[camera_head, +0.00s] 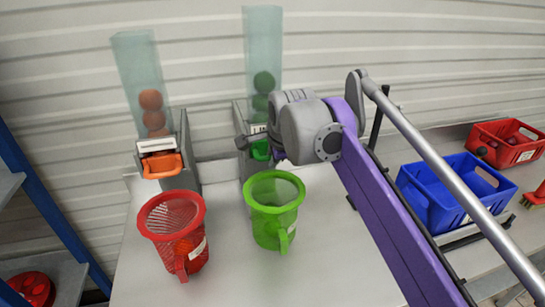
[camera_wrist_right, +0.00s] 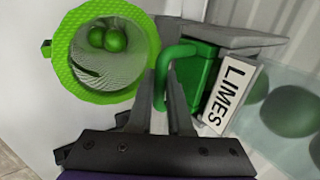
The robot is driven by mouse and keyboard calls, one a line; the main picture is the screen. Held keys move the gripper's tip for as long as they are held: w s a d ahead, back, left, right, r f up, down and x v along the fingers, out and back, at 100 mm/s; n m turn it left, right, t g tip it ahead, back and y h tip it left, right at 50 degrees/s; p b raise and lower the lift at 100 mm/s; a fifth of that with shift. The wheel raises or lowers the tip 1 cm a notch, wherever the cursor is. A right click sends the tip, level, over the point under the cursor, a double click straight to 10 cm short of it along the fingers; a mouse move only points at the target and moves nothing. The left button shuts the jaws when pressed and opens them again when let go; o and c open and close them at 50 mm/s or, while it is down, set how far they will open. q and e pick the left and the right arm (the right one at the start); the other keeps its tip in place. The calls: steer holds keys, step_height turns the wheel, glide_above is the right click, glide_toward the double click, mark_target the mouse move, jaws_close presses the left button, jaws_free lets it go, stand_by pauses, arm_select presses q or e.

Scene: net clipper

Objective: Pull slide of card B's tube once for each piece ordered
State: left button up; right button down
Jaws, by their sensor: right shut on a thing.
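The limes tube (camera_head: 263,45) is clear, holds several green limes and stands at the back middle. Its green slide (camera_head: 261,150) has a looped handle, largely hidden by my wrist in the head view. In the right wrist view a card (camera_wrist_right: 230,92) reads LIMES beside the green slide (camera_wrist_right: 198,75). My right gripper (camera_wrist_right: 165,95) is shut on the green handle. The green basket (camera_head: 274,205) stands below the slide; in the wrist view two limes (camera_wrist_right: 107,38) lie in it. Left of it is an oranges tube (camera_head: 140,75) with an orange slide (camera_head: 162,166). My left gripper is not in view.
A red basket (camera_head: 173,236) stands below the orange slide. A blue crate (camera_head: 440,205) and a red crate (camera_head: 515,152) stand at the right. My purple right arm crosses the table (camera_head: 320,255) between the baskets and crates. The front table middle is clear.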

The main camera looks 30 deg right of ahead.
steer(key=s+a, duration=0.2)
steer(key=s, duration=0.8)
steer(key=shift+a, duration=0.2)
stand_by(0.5)
steer(key=shift+w+r, duration=0.1)
stand_by(0.4)
steer(key=shift+w+d+p, duration=0.4)
steer(key=shift+w, duration=1.3)
steer(key=shift+w+d+p, duration=0.35)
steer(key=shift+w+d, duration=0.05)
steer(key=shift+w, duration=1.25)
steer(key=shift+w+d+p, duration=0.4)
steer(key=shift+w, duration=1.3)
steer(key=shift+s, duration=0.1)
steer(key=c, duration=0.8)
jaws_free()
